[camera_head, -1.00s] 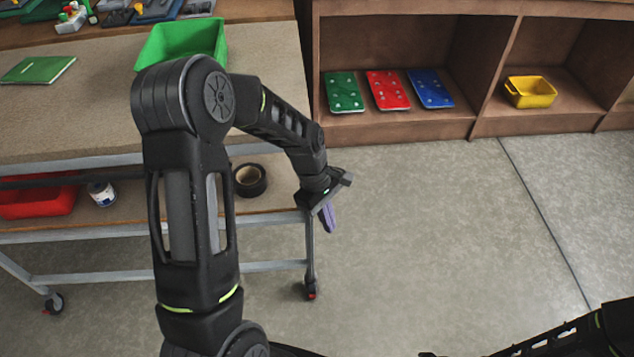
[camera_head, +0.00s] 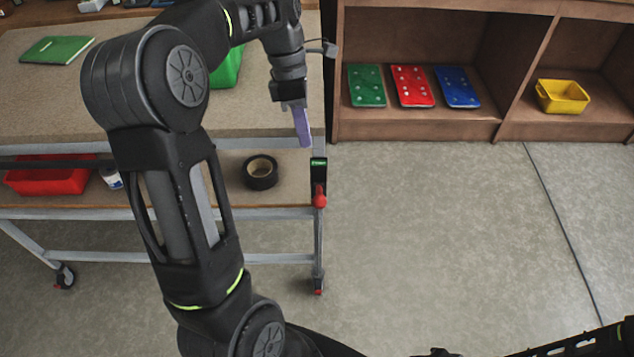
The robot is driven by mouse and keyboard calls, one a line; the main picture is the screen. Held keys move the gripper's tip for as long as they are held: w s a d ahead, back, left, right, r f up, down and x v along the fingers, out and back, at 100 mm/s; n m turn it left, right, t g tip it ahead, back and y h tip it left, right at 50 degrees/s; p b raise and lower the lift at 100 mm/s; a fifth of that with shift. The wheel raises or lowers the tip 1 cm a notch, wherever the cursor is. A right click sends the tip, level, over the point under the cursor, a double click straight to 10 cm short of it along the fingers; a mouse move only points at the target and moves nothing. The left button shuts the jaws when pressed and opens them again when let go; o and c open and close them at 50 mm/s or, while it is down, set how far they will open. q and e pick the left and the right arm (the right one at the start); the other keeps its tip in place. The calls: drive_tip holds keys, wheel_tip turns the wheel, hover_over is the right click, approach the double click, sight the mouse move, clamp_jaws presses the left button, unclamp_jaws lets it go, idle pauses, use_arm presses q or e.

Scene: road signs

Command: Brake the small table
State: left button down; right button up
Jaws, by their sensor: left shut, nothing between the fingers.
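The small table (camera_head: 60,110) stands at the left, with a beige top, a lower shelf and grey metal legs. A caster (camera_head: 65,277) shows under its left leg. A caster with a red part (camera_head: 318,291) is under its right front leg. A green and black piece with a red knob (camera_head: 319,198) sits on the right front post. My left gripper (camera_head: 302,126), with purple fingers, is shut and empty, just above and left of that piece, apart from it. My right arm shows only at the bottom right edge; its gripper is not visible.
A green bin (camera_head: 228,70) and a green book (camera_head: 56,49) are on the tabletop. A tape roll (camera_head: 260,172) and a red bin (camera_head: 45,180) are on the lower shelf. A wooden shelf (camera_head: 430,125) with coloured plates and a yellow bin (camera_head: 562,97) stands behind. The floor at right is clear.

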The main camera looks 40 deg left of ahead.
use_arm(q)
drive_tip(key=b, duration=0.4)
approach(317, 195)
drive_tip(key=p+x, duration=0.1)
drive_tip(key=x, duration=0.6)
drive_tip(key=shift+s+d+r, duration=0.1)
drive_tip(key=shift+d, duration=0.05)
